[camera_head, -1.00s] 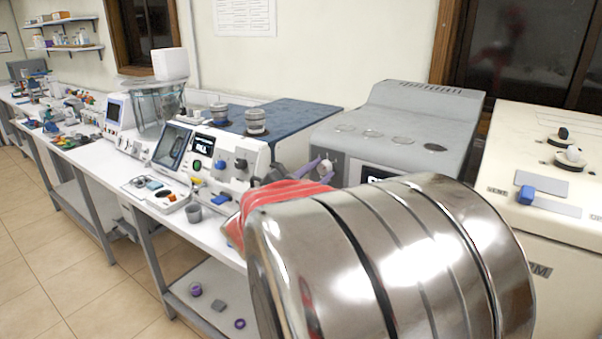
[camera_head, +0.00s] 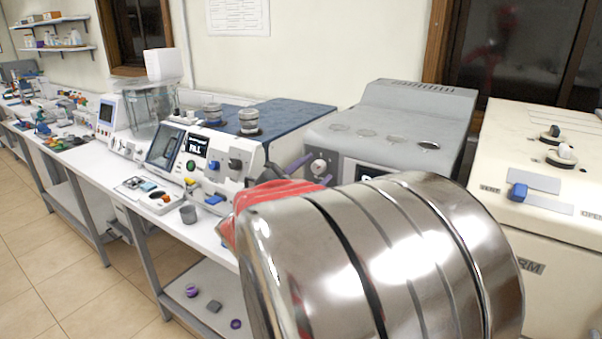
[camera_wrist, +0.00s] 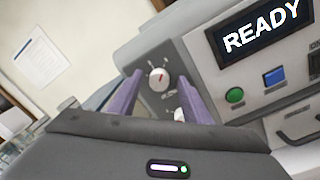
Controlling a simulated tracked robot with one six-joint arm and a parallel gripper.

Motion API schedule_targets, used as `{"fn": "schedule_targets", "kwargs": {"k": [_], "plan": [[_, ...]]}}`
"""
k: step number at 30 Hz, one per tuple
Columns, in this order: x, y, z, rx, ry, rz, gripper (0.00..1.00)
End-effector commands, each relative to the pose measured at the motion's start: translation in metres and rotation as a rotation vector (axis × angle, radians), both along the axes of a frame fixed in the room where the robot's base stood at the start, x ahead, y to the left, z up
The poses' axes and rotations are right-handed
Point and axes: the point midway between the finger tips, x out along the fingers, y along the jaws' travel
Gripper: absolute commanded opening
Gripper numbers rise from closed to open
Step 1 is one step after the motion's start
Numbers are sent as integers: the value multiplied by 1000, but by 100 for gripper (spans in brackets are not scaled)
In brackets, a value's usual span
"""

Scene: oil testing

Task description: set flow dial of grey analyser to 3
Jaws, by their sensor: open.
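The grey analyser (camera_head: 440,100) stands right of centre in the head view. In the wrist view its flow dial (camera_wrist: 158,78) is a small white knob with a red mark near the top, on a dark grey panel with tick marks around it. The tick numbers are too small to read. My gripper (camera_wrist: 160,73) is open, its purple fingers on either side of the dial in the picture. I cannot tell whether they touch it. A second white knob (camera_wrist: 178,114) below is partly hidden by the right finger. The dial also shows small in the head view (camera_head: 318,168).
The analyser's screen (camera_wrist: 258,35) reads READY, above a green button (camera_wrist: 235,95) and a blue button (camera_wrist: 274,76). A white analyser (camera_head: 225,160) stands to the left, a cream machine (camera_head: 540,190) to the right. My metallic arm hides the analyser's lower front in the head view.

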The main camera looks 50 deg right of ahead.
Motion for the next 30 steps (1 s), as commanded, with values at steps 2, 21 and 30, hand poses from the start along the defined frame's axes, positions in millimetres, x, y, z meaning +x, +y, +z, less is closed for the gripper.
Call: {"fn": "schedule_targets", "kwargs": {"k": [2, 21, 30], "plan": [[0, 1, 0, 0, 0, 0, 44], [-6, 63, -3, 0, 0, 4, 44], [-11, 98, -4, 0, 0, 4, 44]]}}
